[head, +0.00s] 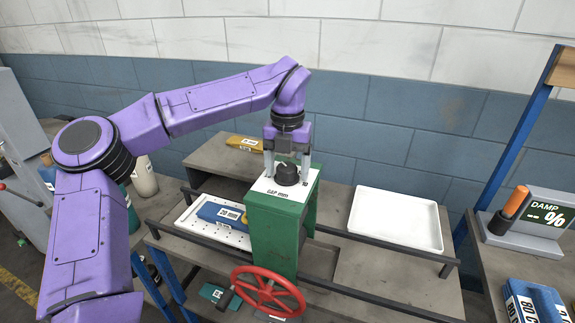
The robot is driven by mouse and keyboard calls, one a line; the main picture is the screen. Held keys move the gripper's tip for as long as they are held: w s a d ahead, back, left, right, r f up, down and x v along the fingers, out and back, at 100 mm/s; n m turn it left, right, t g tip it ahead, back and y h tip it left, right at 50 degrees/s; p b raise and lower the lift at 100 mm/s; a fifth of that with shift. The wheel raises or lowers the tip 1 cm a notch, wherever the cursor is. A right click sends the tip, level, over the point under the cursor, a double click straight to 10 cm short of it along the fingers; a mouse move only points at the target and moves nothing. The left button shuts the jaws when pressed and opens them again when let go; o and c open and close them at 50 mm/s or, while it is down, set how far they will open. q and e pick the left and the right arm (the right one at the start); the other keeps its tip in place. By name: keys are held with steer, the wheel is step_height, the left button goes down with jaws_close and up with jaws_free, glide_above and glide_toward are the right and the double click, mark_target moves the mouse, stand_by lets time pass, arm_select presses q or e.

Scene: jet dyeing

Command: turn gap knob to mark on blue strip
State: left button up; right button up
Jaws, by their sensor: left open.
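The gap knob (286,175) is a black round knob on the white "GAP mm" plate (268,190), on top of a green machine housing (270,235). My left gripper (287,165) points down over the knob, with its two grey fingers apart on either side of it. I cannot tell whether the fingers touch the knob. The scale marks on the plate are too small to read. A blue strip (222,212) with a white label, apparently "20 mm", lies on the perforated white tray left of the housing. My right gripper is not in view.
A red handwheel (268,292) sticks out at the housing's front. An empty white tray (396,219) lies to the right, behind a dark rail (385,247). A yellow labelled piece (247,143) lies behind. A "DAMP %" meter (543,217) stands at far right.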

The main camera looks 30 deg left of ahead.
arm_select(q)
steer(key=shift+s+r, duration=0.1)
steer(key=shift+s, duration=0.35)
steer(key=shift+w, duration=0.1)
steer(key=c, duration=1)
steer(key=shift+r+m+p, duration=0.1)
steer(key=shift+m+p, duration=0.2)
steer(key=shift+p, duration=0.05)
steer(key=shift+c, duration=0.2)
steer(key=m+p, duration=0.2)
steer(key=shift+r+m, duration=0.1)
steer(key=shift+m, duration=0.2)
steer(key=shift+a+m+p, duration=0.1)
steer(key=shift+m+p, duration=0.25)
steer(key=shift+m, duration=0.15)
steer(key=shift+f, duration=0.35)
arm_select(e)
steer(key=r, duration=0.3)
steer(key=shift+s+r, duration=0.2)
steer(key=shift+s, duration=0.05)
arm_select(q)
steer(key=o, duration=1)
steer(key=shift+o, duration=0.2)
